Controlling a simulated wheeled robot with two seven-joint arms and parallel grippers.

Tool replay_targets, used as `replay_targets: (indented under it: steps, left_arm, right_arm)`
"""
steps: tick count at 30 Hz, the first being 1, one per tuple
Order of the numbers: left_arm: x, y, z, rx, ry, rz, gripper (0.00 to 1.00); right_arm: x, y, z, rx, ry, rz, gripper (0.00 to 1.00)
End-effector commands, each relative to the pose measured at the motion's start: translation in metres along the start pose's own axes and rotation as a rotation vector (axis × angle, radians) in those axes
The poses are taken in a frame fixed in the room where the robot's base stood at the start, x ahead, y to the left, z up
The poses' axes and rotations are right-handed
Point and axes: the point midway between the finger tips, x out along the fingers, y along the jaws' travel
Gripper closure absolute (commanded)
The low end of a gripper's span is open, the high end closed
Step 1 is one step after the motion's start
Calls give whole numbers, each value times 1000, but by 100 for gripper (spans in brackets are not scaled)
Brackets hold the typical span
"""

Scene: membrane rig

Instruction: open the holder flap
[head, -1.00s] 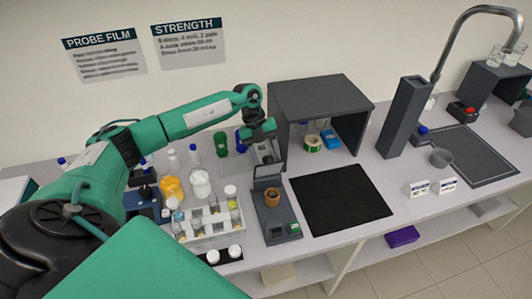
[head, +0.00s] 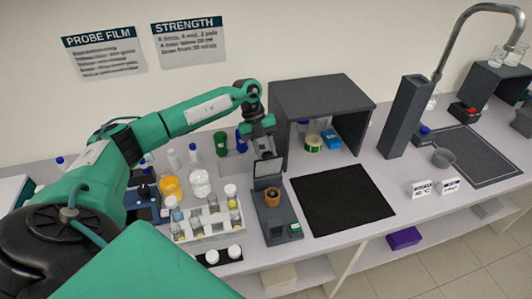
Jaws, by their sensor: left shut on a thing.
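The dark grey membrane rig (head: 281,228) stands on the bench, left of the black mat. It holds a brown-orange ring-shaped part (head: 272,197) and has a small green display near its front. Its holder flap (head: 268,173) stands raised at the back of the rig, with a pale inner face. My left gripper (head: 267,155) points down at the flap's top edge and is shut on the flap; the fingertips are partly hidden behind it. My right gripper is not in view.
A white rack (head: 212,228) with several vials stands close left of the rig, with bottles behind it. A dark open-fronted shelter (head: 322,95) stands behind right. The black mat (head: 342,200) is bare.

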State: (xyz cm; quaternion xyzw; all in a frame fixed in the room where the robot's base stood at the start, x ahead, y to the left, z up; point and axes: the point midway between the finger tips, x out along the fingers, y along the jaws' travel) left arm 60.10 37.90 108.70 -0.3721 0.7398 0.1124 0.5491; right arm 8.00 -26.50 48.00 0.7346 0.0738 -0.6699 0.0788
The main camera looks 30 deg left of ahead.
Motion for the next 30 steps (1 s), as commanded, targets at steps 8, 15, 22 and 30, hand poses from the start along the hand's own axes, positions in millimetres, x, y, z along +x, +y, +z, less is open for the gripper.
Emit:
replay_targets:
  steps: [8, 15, 22, 30]
  left_arm:
    - [-1, 1, 2, -2, -6, 0, 47]
    - [-4, 1, 2, -1, -5, -1, 47]
    - [-37, 1, 4, -1, -8, -3, 47]
    - [-98, 2, 4, -2, -7, -4, 47]
  right_arm:
    - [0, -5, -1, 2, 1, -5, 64]
    - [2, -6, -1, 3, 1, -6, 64]
    - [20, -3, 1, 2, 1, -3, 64]
    - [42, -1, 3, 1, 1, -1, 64]
